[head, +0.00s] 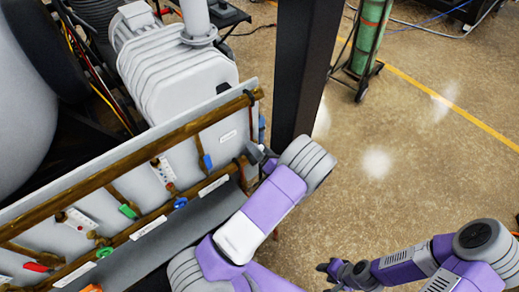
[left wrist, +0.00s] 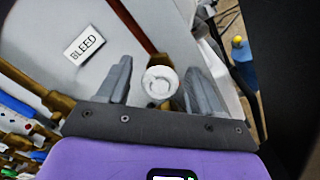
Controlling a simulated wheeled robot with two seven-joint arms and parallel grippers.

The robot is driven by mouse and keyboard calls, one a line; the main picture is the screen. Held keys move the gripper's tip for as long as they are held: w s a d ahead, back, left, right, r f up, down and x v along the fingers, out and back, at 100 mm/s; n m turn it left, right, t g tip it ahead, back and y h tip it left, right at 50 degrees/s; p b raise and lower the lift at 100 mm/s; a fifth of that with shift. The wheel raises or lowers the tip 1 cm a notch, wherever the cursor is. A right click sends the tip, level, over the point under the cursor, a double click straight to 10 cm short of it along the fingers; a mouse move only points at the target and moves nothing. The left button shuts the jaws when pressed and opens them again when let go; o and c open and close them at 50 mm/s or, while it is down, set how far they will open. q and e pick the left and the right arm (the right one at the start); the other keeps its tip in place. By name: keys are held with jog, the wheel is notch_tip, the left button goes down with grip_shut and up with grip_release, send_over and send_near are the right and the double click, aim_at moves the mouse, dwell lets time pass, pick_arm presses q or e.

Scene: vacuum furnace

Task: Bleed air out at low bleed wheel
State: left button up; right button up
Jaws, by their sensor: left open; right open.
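A small white round wheel (left wrist: 160,82) on a brass fitting shows in the left wrist view, at the end of a brown pipe. A label reading BLEED (left wrist: 85,44) is on the grey panel to its left. My left gripper (head: 262,158) is open at the right end of the panel in the head view. In the left wrist view its fingers stand on either side of the wheel, with a gap on both sides. In the head view the wheel is hidden by the gripper. My right gripper (head: 334,272) is open and empty over the floor.
A black post (head: 303,70) stands close behind my left gripper. A green cylinder (head: 371,35) stands further back. The floor at right is clear.

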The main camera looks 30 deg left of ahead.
pick_arm(q)
jog(key=c, duration=1.1)
jog(key=shift+n, duration=0.4)
jog(key=n+b, duration=0.1)
jog(key=n, duration=0.3)
jog(key=shift+f+n, duration=0.1)
jog(key=shift+n, duration=0.2)
jog(key=n+b, duration=0.1)
jog(key=n, duration=0.3)
jog(key=shift+n, duration=0.3)
jog(key=n+b, duration=0.2)
jog(key=n, duration=0.2)
jog(key=shift+n, duration=0.3)
jog(key=n+b, duration=0.2)
jog(key=n, duration=0.3)
jog(key=shift+b, duration=0.4)
jog(key=shift+d, duration=0.1)
